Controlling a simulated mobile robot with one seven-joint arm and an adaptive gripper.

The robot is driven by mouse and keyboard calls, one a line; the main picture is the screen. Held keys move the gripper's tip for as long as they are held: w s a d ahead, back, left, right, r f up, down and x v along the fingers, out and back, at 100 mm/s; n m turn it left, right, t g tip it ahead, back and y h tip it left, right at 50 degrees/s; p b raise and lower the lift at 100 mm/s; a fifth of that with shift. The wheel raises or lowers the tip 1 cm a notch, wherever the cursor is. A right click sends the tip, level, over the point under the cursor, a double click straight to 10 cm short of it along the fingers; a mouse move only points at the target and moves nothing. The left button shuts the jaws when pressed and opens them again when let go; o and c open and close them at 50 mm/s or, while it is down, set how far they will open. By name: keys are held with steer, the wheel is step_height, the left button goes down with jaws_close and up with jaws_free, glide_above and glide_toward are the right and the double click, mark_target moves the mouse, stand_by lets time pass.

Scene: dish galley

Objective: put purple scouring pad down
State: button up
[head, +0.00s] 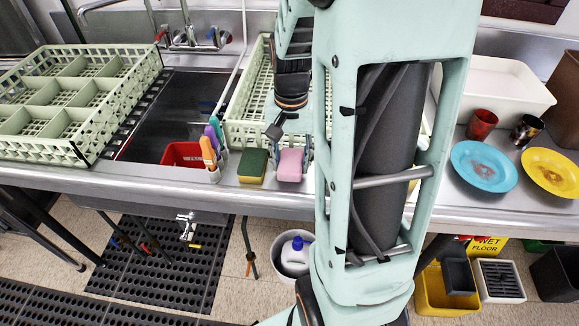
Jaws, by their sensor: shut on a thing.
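The purple scouring pad (290,166) looks pinkish-purple and is over the front strip of the steel counter (130,176), just right of a green and yellow sponge (252,166). My gripper (291,158) points down and is shut on the pad, with a finger at its left and right sides. The pad looks roughly level and at about the sponge's height. I cannot tell whether its underside touches the counter. My arm hides part of the counter to the right.
A pale green dish rack (245,105) stands behind the pad, and another rack (75,60) is at left. A red tub (185,154) and upright brushes (211,150) are left of the sponge. Blue (483,166) and yellow (550,172) plates lie at right.

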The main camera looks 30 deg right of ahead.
mark_target(291, 161)
steer(key=shift+f, duration=0.55)
steer(key=shift+f, duration=0.1)
steer(key=shift+f, duration=0.15)
steer(key=o, duration=1)
step_height(291, 161, up, 12)
steer(key=shift+r+p, duration=0.25)
steer(key=shift+p, duration=0.4)
